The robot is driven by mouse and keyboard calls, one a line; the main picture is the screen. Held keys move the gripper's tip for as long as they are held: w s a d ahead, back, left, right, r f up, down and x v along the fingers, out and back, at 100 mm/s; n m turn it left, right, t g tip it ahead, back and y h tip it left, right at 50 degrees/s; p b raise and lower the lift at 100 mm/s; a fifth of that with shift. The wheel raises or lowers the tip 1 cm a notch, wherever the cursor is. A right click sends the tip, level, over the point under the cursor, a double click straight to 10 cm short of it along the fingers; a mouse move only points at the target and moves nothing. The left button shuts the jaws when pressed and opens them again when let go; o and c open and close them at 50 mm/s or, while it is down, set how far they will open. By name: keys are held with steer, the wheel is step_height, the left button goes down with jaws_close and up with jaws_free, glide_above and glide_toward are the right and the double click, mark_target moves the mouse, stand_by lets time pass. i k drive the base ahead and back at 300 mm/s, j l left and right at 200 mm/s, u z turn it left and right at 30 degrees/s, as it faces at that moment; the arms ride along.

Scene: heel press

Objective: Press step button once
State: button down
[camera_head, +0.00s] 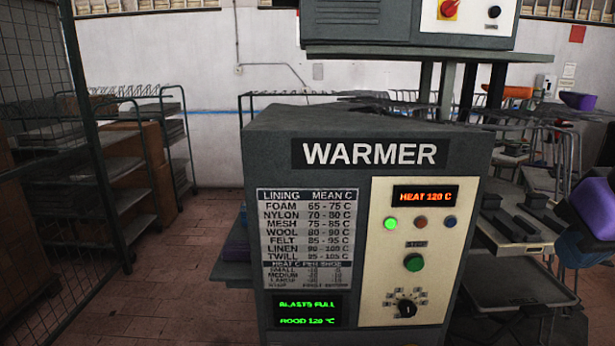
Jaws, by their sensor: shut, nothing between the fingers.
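The warmer (368,153) is a dark grey machine in the middle of the head view. Its cream control panel (375,270) is on the right of the front face. A large green button (413,262) sits in the middle of this panel, under a small dark label too blurred to read surely. Above it are a lit green lamp (390,223), a dull red lamp and a blue lamp. A red display (425,196) reads HEAT 120 C. A black rotary knob (407,309) is below the button. I cannot make out my gripper in this view.
A lining chart (308,225) and a green-text display (306,309) reading HOOD 120 °C are left of the panel. Shelf racks (170,125) and wire mesh stand at left. Trays (520,290) and purple items crowd the right. Floor (185,270) between racks and warmer looks clear.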

mark_target(414, 264)
steer(key=k+j, duration=0.15)
steer(key=j, duration=0.15)
steer(key=k+j, duration=0.1)
steer(key=j, duration=0.2)
steer(key=k+j, duration=0.15)
steer(key=j, duration=0.2)
steer(key=k+j, duration=0.1)
steer(key=j, duration=0.2)
steer(key=z, duration=0.05)
